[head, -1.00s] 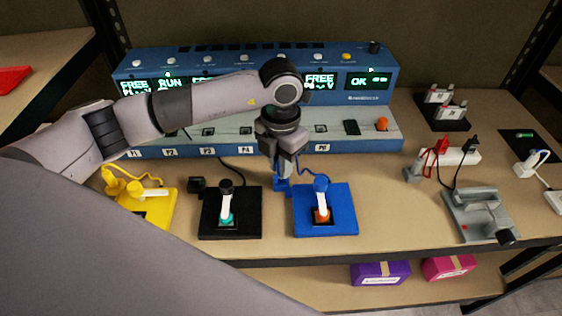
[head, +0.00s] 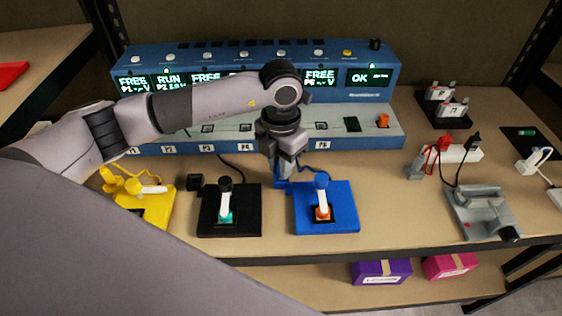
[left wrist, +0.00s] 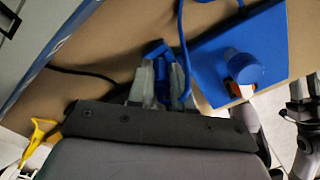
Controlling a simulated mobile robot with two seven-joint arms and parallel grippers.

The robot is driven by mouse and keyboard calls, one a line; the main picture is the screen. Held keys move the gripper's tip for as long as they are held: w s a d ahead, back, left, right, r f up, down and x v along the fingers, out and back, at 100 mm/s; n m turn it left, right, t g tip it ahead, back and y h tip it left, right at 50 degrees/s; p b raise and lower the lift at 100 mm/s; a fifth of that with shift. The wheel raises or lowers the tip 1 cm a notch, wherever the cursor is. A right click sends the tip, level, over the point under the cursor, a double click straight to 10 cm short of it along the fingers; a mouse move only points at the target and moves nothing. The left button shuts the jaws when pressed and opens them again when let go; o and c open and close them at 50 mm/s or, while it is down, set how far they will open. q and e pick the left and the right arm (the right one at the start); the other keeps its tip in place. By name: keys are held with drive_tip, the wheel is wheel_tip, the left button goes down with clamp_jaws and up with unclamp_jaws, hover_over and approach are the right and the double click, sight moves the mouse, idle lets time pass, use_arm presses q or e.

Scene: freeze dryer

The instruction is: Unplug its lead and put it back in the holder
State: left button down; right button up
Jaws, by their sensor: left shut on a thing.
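My left gripper (head: 284,165) is low over the table, just left of the blue station. It is shut on a blue plug (left wrist: 156,50), which shows between its fingers in the left wrist view (left wrist: 162,82). A blue lead (left wrist: 181,22) runs beside the fingers toward the blue base (head: 343,222). A blue part (head: 282,184) shows under the gripper; whether it is the plug or its holder cannot be told. The blue base carries a blue-topped white lever (head: 321,196). The blue-and-grey freeze dryer (head: 222,137) stands behind, its sockets partly hidden by my arm. My right gripper is not in view.
A black station (head: 245,222) with its black holder (head: 195,182) is to the left, and a yellow station (head: 150,208) further left. A white power strip (head: 460,153) with plugs and a grey device (head: 482,212) are at the right. Boxes lie on the lower shelf.

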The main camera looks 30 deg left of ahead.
use_arm(q)
drive_tip(key=shift+f+b, duration=0.4)
drive_tip(key=shift+f, duration=0.2)
drive_tip(key=c, duration=1)
unclamp_jaws()
drive_tip(key=shift+o, duration=0.2)
